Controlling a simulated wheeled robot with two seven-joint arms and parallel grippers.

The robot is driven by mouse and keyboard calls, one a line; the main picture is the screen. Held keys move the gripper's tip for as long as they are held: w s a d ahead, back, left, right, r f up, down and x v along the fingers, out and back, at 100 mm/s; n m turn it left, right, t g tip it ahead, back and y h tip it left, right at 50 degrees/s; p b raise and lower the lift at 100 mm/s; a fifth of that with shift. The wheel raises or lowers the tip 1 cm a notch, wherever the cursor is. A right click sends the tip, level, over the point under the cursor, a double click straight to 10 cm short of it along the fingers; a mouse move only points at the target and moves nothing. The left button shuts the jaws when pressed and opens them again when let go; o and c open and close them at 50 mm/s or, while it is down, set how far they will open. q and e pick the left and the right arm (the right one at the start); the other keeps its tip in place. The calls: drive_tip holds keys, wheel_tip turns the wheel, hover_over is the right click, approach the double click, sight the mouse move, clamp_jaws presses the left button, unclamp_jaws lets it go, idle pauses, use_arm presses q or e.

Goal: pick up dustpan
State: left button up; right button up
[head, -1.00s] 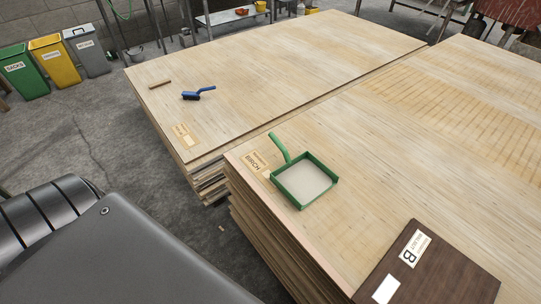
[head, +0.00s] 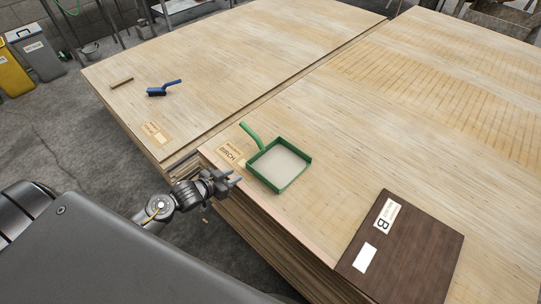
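The green dustpan (head: 279,186) with a pale inside lies on the near corner of the right veneer stack in the head view. Its green handle (head: 250,135) points up and to the left, toward the gap between the stacks. My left gripper (head: 238,181) is at the near edge of that stack, just left of the dustpan and apart from it. Its fingers look spread, with nothing between them. My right gripper is not in view.
The right veneer stack (head: 400,150) has a dark labelled board (head: 410,255) lying at its near side. The left veneer stack (head: 220,75) holds a blue brush (head: 163,88) and a small wooden strip (head: 122,82). A narrow gap separates the stacks. Bins stand far left.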

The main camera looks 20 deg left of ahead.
sight(253, 157)
use_arm(q)
drive_tip(key=w+r, duration=0.1)
drive_tip(key=w+a+r+t+h, duration=0.1)
drive_tip(key=shift+r, duration=0.35)
drive_tip(key=shift+x, duration=5.45)
drive_tip(key=shift+a+f, duration=0.15)
drive_tip(key=shift+c, duration=0.3)
clamp_jaws()
